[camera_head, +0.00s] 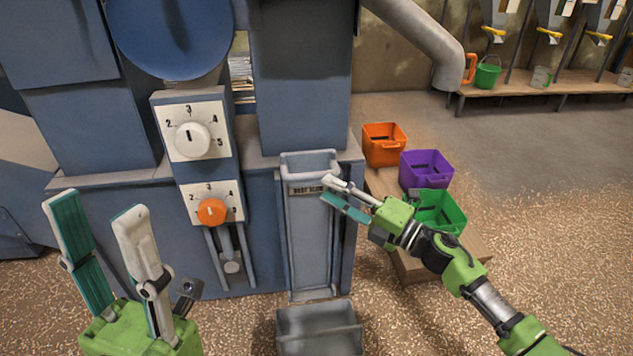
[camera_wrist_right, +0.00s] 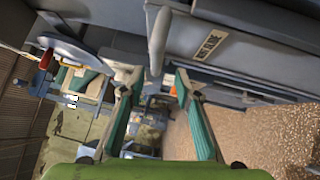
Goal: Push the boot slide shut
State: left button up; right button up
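The boot slide (camera_head: 308,240) is a tall grey panel in a channel on the front of the blue machine, with a label plate (camera_head: 305,189) reading roughly "BOOT SLIDE" and a raised rim at its top. The label also shows in the right wrist view (camera_wrist_right: 210,45). My right gripper (camera_head: 328,189) is open, its fingertips in front of the slide's upper part beside the label. In the right wrist view a pale bar (camera_wrist_right: 160,42) lies ahead between the fingers; contact cannot be told. My left gripper (camera_head: 95,208) is open and empty at lower left, away from the slide.
A grey bin (camera_head: 320,331) stands on the floor below the slide. Orange (camera_head: 384,145), purple (camera_head: 426,168) and green (camera_head: 440,211) bins sit on a low wooden platform at right. A white knob (camera_head: 192,139) and an orange knob (camera_head: 211,212) are left of the slide.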

jog(key=v, duration=0.5)
jog(key=shift+s, duration=0.1)
